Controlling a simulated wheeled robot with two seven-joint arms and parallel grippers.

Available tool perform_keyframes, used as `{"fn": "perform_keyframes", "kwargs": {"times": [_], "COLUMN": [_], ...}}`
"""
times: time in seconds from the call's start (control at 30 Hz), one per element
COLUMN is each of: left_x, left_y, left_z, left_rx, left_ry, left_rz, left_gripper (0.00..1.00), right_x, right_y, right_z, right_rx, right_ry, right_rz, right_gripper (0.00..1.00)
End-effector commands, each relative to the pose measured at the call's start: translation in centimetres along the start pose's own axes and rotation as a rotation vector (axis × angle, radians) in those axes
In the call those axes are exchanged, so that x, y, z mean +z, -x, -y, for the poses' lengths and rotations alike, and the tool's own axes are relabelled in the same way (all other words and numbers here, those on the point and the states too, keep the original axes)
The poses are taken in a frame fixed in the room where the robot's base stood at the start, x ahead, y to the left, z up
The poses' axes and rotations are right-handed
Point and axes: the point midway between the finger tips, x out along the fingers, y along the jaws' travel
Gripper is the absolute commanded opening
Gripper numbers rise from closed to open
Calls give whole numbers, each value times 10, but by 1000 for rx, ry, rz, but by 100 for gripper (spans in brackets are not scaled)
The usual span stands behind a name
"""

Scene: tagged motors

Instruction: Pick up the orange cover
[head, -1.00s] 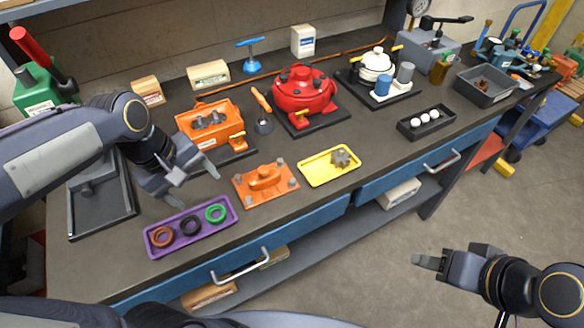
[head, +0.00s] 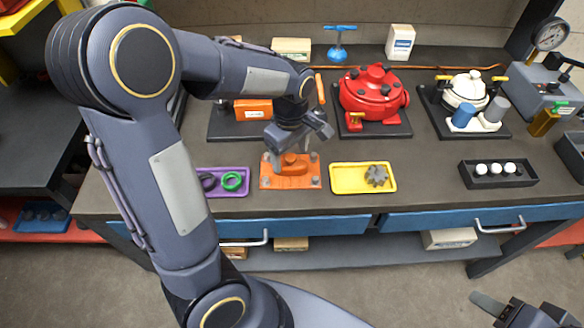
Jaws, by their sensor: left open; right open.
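The orange cover (head: 288,182) lies flat on the bench, a plate with a raised handle in its middle and bolts at its corners. My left gripper (head: 292,160) is directly above the cover's handle, pointing down with its fingers apart. The fingers partly hide the handle, and I cannot tell whether they touch it. My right gripper (head: 488,308) is low at the bottom right, away from the bench. It is only partly in view.
The yellow tray (head: 340,187) with a grey gear (head: 376,175) is right of the cover. The purple tray (head: 236,193) with rings is left, partly behind my arm. An orange housing (head: 252,109) and a red pump (head: 372,92) stand behind.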

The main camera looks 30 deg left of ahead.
Motion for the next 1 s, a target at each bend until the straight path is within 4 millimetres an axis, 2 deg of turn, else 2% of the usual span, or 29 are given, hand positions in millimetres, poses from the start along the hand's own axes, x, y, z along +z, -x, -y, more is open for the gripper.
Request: {"fn": "perform_keyframes", "kwargs": {"times": [0.1, 0.2, 0.47, 1.0], "left_x": [2, 2, 2, 2], "left_y": [-18, -27, -29, -29], "left_z": [2, 2, 2, 2], "left_rx": [-5, -2, 0, 0], "left_ry": [2, 1, 1, -1], "left_rz": [0, 0, 0, 0], "left_gripper": [72, 72, 72, 2], "right_x": [-1, -1, -1, -1], "right_y": [2, 2, 2, 2], "right_z": [1, 1, 1, 1], "right_rx": [0, 0, 0, 0], "right_ry": [0, 0, 0, 0], "right_rz": [0, 0, 0, 0], "right_gripper": [49, 49, 49, 49]}}
